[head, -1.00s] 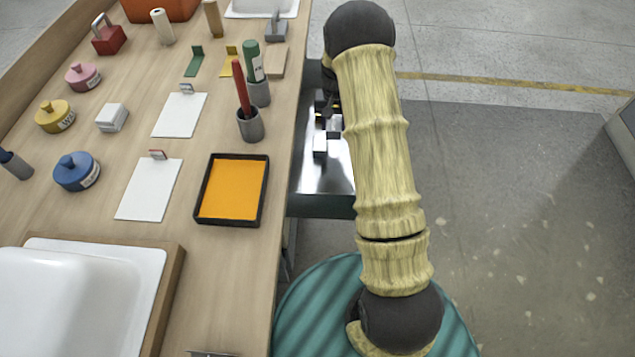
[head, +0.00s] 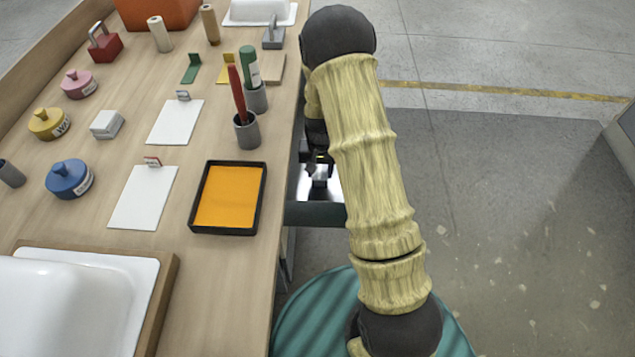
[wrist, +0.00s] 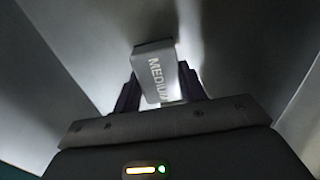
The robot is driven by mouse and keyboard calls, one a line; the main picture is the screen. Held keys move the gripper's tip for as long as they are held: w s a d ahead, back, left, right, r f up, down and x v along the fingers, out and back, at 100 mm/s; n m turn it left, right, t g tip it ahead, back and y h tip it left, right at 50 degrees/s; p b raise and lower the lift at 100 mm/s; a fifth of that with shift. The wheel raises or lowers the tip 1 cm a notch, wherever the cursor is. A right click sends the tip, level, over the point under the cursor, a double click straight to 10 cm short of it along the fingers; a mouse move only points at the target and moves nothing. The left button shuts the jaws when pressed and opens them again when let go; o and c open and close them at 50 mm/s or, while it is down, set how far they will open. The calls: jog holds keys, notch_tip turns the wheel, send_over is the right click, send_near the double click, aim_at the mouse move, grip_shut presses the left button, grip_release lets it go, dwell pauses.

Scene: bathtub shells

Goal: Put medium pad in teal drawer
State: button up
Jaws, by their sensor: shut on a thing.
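The medium pad is a light grey block (wrist: 156,69) marked "MEDIUM" in the wrist view. My gripper (wrist: 160,88) is shut on it, with a dark finger at each side. The open drawer (head: 318,214) has a dark teal front and a shiny metallic inside, at the right side of the bench in the head view. My gripper also shows in the head view (head: 319,172), over the inside of the drawer, partly hidden by my arm. I cannot tell whether the pad touches the drawer floor.
The wooden bench (head: 225,290) holds an orange tray (head: 230,197), grey cups with red and green markers, white cards, and blue, yellow and pink pots. A small white block (head: 107,124) lies among them. White tub shells stand at the near left and far end. Floor at right is clear.

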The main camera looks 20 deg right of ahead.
aim_at(317, 178)
jog(key=shift+s+a+f, duration=0.4)
jog(key=shift+s, duration=0.2)
jog(key=shift+s+a+f, duration=0.35)
jog(key=shift+s, duration=0.2)
jog(key=shift+s+a+f, duration=0.15)
jog(key=shift+f, duration=0.05)
jog(key=shift+f, duration=0.25)
jog(key=o, duration=0.9)
jog(key=shift+o, duration=0.2)
jog(key=shift+f+b, duration=0.15)
jog(key=shift+b, duration=0.45)
